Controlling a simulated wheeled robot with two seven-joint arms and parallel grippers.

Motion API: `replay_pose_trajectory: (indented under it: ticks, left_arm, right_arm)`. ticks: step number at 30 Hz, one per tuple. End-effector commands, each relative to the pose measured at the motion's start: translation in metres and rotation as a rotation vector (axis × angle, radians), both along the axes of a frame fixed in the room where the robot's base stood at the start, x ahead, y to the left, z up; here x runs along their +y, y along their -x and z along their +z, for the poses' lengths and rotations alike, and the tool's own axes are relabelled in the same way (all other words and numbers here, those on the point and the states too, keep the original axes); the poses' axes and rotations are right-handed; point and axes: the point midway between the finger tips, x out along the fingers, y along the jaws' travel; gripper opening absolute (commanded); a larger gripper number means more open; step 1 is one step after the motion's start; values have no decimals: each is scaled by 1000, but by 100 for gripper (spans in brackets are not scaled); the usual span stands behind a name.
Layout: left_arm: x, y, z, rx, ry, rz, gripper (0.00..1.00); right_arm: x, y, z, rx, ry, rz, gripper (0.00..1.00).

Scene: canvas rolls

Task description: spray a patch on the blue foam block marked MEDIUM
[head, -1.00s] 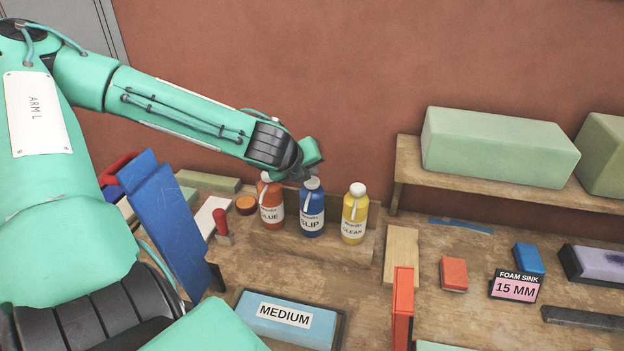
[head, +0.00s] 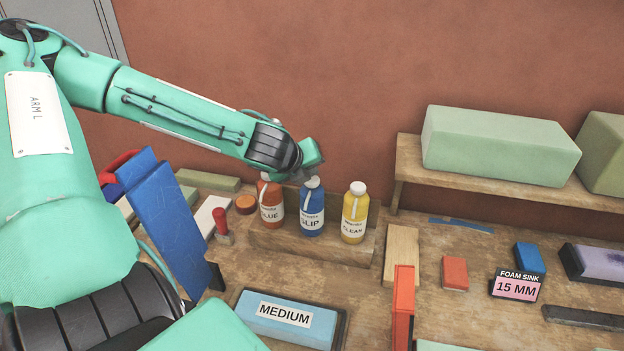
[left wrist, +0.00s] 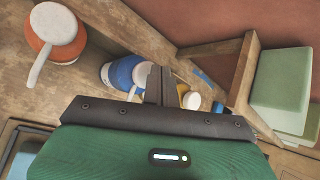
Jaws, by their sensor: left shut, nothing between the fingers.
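The light blue foam block marked MEDIUM (head: 282,331) lies in a dark tray at the bottom of the head view. Three white-capped bottles stand in a wooden rack: orange GLUE (head: 271,213), blue SLIP (head: 311,222) and yellow CLEAN (head: 354,222). My left gripper (head: 308,178) is shut and empty, by the cap of the SLIP bottle; whether it touches is unclear. In the left wrist view its closed fingers (left wrist: 160,84) stand in front of the blue bottle (left wrist: 121,72) and partly hide the yellow one. My right gripper is not in view.
A raised shelf (head: 407,165) with pale green blocks is at the right, against a brown wall. Blue boards (head: 172,225) stand at the left. A red upright piece (head: 403,305) stands right of the foam block. A 15 MM foam sink sign (head: 516,287) is farther right.

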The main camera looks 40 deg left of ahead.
Motion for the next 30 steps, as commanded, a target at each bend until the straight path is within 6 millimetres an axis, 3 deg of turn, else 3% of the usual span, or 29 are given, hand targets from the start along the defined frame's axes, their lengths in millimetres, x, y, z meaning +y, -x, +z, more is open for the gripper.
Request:
replay_pose_trajectory:
  ticks: [30]
  left_arm:
    - [0,0,-10,0,0,0,0]
  right_arm:
    - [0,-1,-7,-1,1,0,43]
